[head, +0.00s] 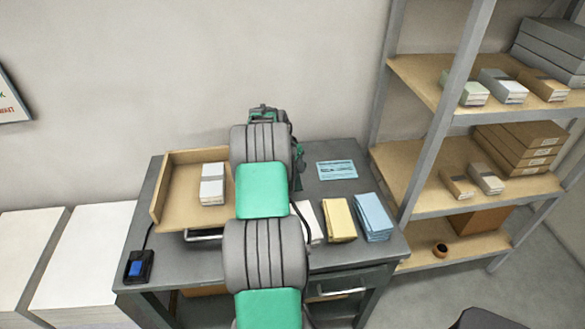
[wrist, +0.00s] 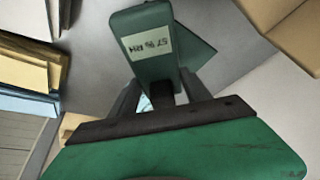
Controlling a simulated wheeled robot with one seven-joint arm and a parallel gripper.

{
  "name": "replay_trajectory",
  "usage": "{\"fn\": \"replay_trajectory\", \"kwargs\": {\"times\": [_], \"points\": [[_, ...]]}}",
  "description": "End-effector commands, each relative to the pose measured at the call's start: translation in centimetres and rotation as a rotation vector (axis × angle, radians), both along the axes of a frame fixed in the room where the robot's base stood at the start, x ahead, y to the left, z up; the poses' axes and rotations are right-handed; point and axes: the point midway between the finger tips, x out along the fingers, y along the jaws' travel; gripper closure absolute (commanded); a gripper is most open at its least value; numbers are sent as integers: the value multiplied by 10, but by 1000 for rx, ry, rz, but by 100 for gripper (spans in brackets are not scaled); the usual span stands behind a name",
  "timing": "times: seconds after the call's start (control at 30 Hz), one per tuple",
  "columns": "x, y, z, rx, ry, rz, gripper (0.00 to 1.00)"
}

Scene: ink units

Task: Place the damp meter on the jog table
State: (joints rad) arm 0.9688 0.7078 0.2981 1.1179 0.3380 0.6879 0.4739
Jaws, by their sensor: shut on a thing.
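In the wrist view my gripper (wrist: 160,98) is shut on the damp meter (wrist: 140,25), a dark green case with a pale label reading "57% RH" upside down. A flat green part shows beside the case. In the head view my arm hides most of the gripper, and I cannot make out the meter clearly there. The jog table (head: 172,216) is a tan wooden tray with raised edges on the left of the grey desk. A white and grey paper stack (head: 212,190) lies on it. Its right part is hidden behind my arm.
On the desk (head: 190,262) stand a yellow stack (head: 339,220), a blue stack (head: 372,217) and a blue card (head: 337,170). A black switch box (head: 139,266) with a blue button sits at the front left corner. A shelf rack (head: 440,150) stands close on the right.

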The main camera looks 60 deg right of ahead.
Motion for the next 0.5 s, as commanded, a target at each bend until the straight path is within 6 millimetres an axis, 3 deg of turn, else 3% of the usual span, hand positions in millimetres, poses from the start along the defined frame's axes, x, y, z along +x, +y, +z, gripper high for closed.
{"fn": "replay_trajectory", "kwargs": {"times": [0.2,0.37,0.5], "points": [[8,-13,-17,0,0,0,95],[7,-12,-43,1,1,1,95],[8,-13,-46,-2,-2,1,95]]}}
